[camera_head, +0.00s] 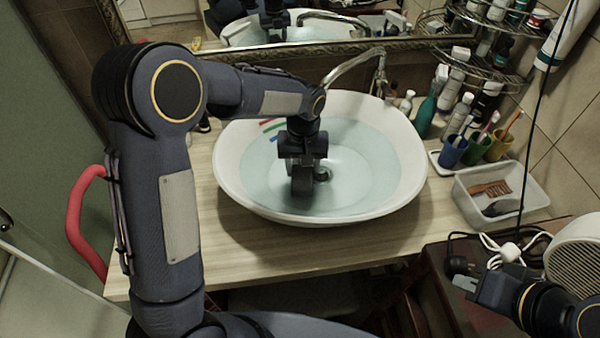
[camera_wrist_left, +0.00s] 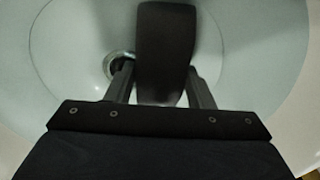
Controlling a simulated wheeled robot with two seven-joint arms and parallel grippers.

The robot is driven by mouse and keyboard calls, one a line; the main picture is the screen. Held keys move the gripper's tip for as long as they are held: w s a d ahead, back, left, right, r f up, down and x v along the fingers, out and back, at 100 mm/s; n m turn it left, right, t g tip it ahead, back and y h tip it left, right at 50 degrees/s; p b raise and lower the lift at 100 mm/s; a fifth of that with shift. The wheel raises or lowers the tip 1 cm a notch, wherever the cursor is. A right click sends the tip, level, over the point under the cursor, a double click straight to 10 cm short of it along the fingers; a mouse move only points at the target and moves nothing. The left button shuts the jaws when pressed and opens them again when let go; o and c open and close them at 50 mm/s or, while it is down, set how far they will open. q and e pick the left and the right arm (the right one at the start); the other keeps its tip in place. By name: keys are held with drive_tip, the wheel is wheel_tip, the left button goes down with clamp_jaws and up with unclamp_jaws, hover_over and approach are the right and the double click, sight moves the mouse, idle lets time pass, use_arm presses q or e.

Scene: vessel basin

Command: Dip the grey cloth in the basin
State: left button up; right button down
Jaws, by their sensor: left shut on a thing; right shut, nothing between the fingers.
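The white basin (camera_head: 411,165) stands on the wooden counter and holds clear, bluish water. My left gripper (camera_head: 302,166) points down inside the basin, left of its middle, and is shut on the dark grey cloth (camera_head: 301,186). The cloth hangs below the fingers, over or in the water beside the drain; how deep it reaches is hard to tell. In the left wrist view, the cloth (camera_wrist_left: 165,50) sits between the two fingers, above the basin floor. My right gripper (camera_head: 466,284) is shut and empty at the lower right, away from the basin.
A faucet (camera_head: 352,65) arches over the basin's back. Bottles (camera_head: 425,115), toothbrush cups (camera_head: 474,149) and a clear plastic tray (camera_head: 510,207) stand to the right. A framed mirror is behind. The counter front (camera_head: 260,250) is clear.

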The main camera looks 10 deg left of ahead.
use_arm(q)
drive_tip(key=shift+w+d, duration=0.1)
drive_tip(key=shift+d, duration=0.2)
wheel_tip(320, 180, up, 11)
drive_tip(key=p, duration=0.8)
drive_tip(key=shift+r, duration=0.15)
idle(1.1)
drive_tip(key=shift+r+p, duration=0.8)
drive_tip(key=shift+r, duration=0.7)
